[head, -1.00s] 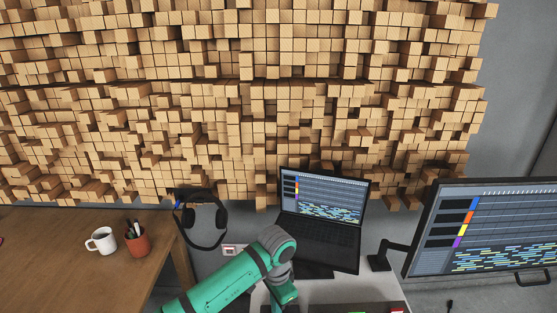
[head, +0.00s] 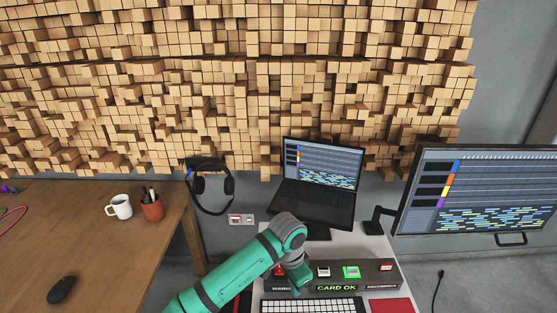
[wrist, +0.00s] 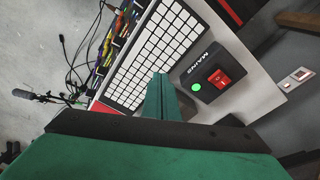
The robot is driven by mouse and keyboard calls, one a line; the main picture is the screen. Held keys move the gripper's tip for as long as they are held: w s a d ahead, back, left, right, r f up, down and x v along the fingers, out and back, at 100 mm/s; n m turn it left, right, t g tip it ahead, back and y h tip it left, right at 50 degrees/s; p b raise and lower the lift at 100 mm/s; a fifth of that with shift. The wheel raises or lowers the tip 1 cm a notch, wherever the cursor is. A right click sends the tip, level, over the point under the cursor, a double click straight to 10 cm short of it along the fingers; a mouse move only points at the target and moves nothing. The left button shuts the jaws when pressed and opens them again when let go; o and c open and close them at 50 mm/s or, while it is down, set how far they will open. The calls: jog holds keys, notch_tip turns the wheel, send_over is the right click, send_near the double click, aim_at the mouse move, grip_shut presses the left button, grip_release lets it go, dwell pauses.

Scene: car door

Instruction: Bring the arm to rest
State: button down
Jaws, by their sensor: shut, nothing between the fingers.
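My green arm (head: 228,276) reaches in from the bottom of the head view, bent at a grey joint, with its end pointing down over the desk with the switch boxes. My gripper (wrist: 164,82) shows in the wrist view with its green fingers together and nothing between them. It is above the desk, beside the MAINS box (wrist: 208,62) and the white pad grid (wrist: 140,75). The MAINS box has a red rocker switch (wrist: 220,79) and a lit green lamp (wrist: 196,87). In the head view the arm partly hides this box, and the fingertips are hard to make out.
Behind the boxes stands a laptop (head: 318,190), with a large monitor (head: 470,195) at right. A CARD OK display (head: 336,288) glows. Headphones (head: 212,190) hang beside the wooden table (head: 100,255), which holds a mug (head: 120,207), a pen cup (head: 152,208) and a mouse (head: 62,290).

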jog(key=s+d+r+n+t+h, duration=0.1)
jog(key=d+r+n+t+h, duration=0.2)
jog(key=d, duration=0.6)
jog(key=s+d+r+n+t+h, duration=0.1)
jog(key=d+t+h, duration=0.25)
jog(key=d, duration=0.55)
jog(key=s+d+r+n+t+h, duration=0.1)
jog(key=d+r+n+t+h, duration=0.15)
jog(key=d+h, duration=0.4)
jog(key=s+a+f+n+t+y, duration=0.6)
jog(key=s+a+f+n+y, duration=0.4)
jog(key=s+a, duration=0.6)
jog(key=s+a+r+m+y, duration=0.1)
jog(key=s+a+m+y, duration=0.1)
jog(key=s+a, duration=0.4)
jog(key=s+a+r+m+y, duration=0.1)
jog(key=s+a, duration=0.6)
jog(key=s, duration=0.7)
jog(key=shift+s+a+m+y, duration=0.15)
jog(key=shift+a+m+y, duration=0.1)
jog(key=shift+m+y, duration=0.4)
